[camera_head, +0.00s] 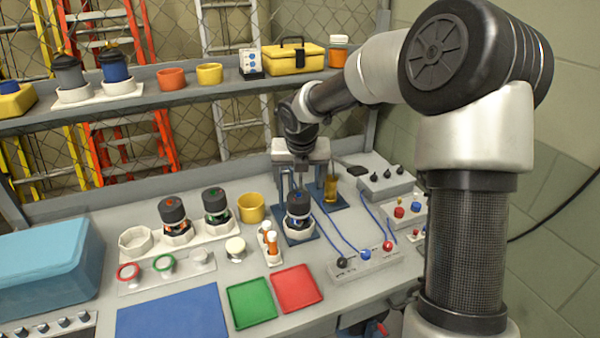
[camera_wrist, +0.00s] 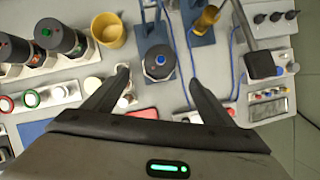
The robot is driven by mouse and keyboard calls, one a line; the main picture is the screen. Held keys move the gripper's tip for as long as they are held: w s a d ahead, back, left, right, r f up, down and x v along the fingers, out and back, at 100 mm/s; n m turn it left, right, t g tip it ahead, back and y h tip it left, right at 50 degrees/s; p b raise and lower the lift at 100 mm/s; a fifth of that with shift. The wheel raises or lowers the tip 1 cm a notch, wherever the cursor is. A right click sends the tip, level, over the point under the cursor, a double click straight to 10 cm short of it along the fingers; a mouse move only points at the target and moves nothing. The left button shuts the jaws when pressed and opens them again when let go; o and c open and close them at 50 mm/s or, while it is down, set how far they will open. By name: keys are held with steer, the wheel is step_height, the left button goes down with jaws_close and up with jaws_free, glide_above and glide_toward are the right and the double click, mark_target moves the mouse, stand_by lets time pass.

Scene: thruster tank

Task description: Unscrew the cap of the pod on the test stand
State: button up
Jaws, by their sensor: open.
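The pod (camera_head: 298,214) stands upright on the test stand (camera_head: 300,238), a blue base on the bench. Its dark round cap has a blue dot on top and faces up in the wrist view (camera_wrist: 158,60). My gripper (camera_head: 302,184) is above and slightly behind the pod in the head view, pointing down. In the wrist view its two fingers (camera_wrist: 159,74) are spread wide and empty. The cap shows between and just beyond the fingertips, with a gap on both sides. I see no contact. The pod's lower body is mostly hidden in the wrist view.
Two more dark pods (camera_head: 173,214) stand in a white rack at left, by a yellow cup (camera_head: 250,208). A second stand holds an amber cylinder (camera_head: 330,188) close by. Blue cables run to a connector strip (camera_head: 366,262). Green (camera_head: 252,303) and red trays lie in front.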

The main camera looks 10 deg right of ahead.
mark_target(299, 198)
steer(key=b+x, duration=0.1)
steer(key=x, duration=1)
steer(key=shift+f, duration=0.25)
steer(key=c, duration=1.1)
steer(key=shift+o, duration=0.2)
steer(key=shift+r+p, duration=0.15)
steer(key=shift+p, duration=0.3)
steer(key=shift+n+p, duration=0.6)
steer(key=shift+p, duration=0.25)
steer(key=shift+r+p, duration=2.55)
steer(key=shift+r, duration=0.05)
